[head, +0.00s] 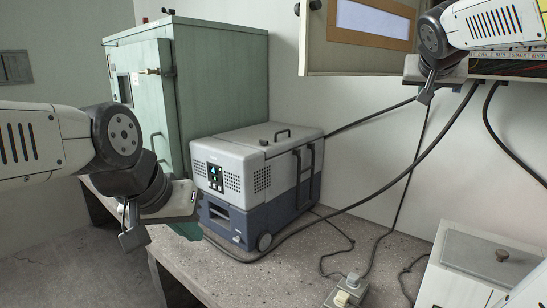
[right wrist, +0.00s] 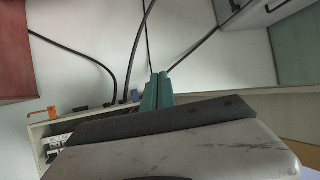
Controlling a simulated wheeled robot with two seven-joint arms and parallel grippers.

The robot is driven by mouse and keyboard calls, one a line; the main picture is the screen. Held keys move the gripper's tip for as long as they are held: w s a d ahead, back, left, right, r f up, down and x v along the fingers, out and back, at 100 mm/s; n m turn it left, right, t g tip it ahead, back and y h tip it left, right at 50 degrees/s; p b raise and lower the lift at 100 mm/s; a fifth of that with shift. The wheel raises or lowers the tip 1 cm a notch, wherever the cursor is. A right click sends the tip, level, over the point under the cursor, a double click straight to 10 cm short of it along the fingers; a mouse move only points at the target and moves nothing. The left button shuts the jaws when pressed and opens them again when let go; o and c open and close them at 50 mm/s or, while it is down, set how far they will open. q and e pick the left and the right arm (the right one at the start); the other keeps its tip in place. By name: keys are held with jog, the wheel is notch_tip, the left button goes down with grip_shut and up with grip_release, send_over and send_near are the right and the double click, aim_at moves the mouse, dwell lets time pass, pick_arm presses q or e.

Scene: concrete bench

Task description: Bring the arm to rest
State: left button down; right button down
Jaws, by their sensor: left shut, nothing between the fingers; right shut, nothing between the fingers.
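My left arm comes in from the left in the head view, and its gripper (head: 133,238) hangs in front of the bench's left end, shut and empty. My right arm comes in at the top right, and its gripper (head: 426,95) is beside the open wall box, in front of the wall. In the right wrist view the teal fingers of the right gripper (right wrist: 157,90) are together with nothing between them. I cannot tell from these views whether the right gripper touches the box.
A wall box (head: 500,68) with a row of labels has its door (head: 350,58) swung open. A grey-blue cooler (head: 230,185) stands on the concrete bench (head: 300,262), before a green cabinet (head: 222,75). Black cables hang down. A white lidded box (head: 455,285) is at the front right.

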jog(key=s+a+f+n+g+y, duration=0.5)
jog(key=s+a+f+y, duration=0.2)
jog(key=s+a+f, duration=1.2)
notch_tip(320, 180, down, 4)
jog(key=a, duration=0.3)
jog(key=shift+s+n+y, duration=0.3)
jog(key=shift+n+y, duration=0.1)
